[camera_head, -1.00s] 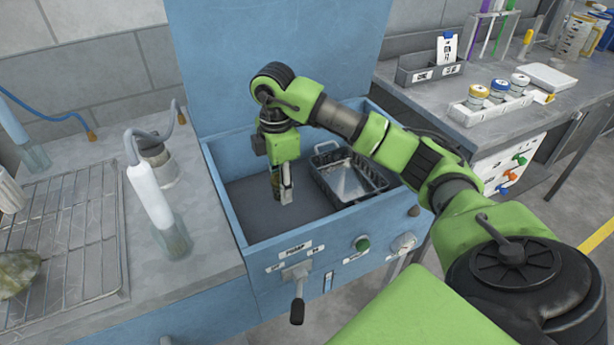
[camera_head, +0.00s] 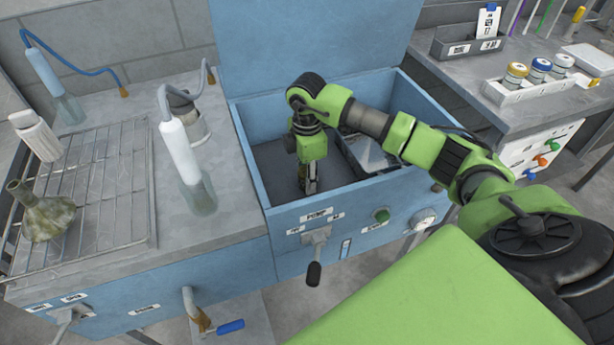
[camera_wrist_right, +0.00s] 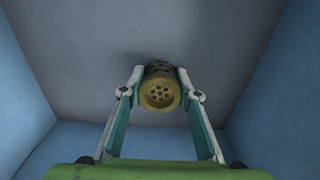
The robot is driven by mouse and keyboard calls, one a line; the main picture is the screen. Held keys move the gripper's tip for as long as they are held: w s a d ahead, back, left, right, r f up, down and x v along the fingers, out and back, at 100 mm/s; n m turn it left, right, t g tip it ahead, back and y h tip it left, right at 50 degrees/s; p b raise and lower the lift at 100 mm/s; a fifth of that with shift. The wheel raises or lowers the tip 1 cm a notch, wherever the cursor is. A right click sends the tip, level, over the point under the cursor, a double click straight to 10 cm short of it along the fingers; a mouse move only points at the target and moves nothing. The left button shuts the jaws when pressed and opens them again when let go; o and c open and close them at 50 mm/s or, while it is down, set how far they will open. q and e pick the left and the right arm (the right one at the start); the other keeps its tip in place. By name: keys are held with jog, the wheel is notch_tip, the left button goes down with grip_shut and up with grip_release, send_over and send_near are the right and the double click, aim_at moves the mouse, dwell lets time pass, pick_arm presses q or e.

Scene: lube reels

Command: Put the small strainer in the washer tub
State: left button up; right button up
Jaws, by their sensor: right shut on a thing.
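The small strainer (camera_wrist_right: 160,90) is a short yellowish cylinder with a ring of holes in its end face. It sits between the fingertips of my right gripper (camera_wrist_right: 160,84) in the right wrist view. The gripper is shut on it. In the head view my right gripper (camera_head: 309,186) points down inside the blue washer tub (camera_head: 268,168), left of its middle, and the strainer is hard to make out there. The grey tub floor shows beyond the strainer in the wrist view; I cannot tell whether they touch. My left gripper is not in view.
A basket (camera_head: 366,155) sits in the tub's right side, partly behind my arm. Left stands a counter with a wire rack (camera_head: 105,190), a stained flask (camera_head: 42,212) and a white-topped bottle (camera_head: 184,160).

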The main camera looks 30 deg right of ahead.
jog(key=o, duration=1.2)
jog(key=shift+f, duration=0.1)
notch_tip(320, 180, up, 12)
jog(key=shift+r+b, duration=0.2)
jog(key=shift+b, duration=0.25)
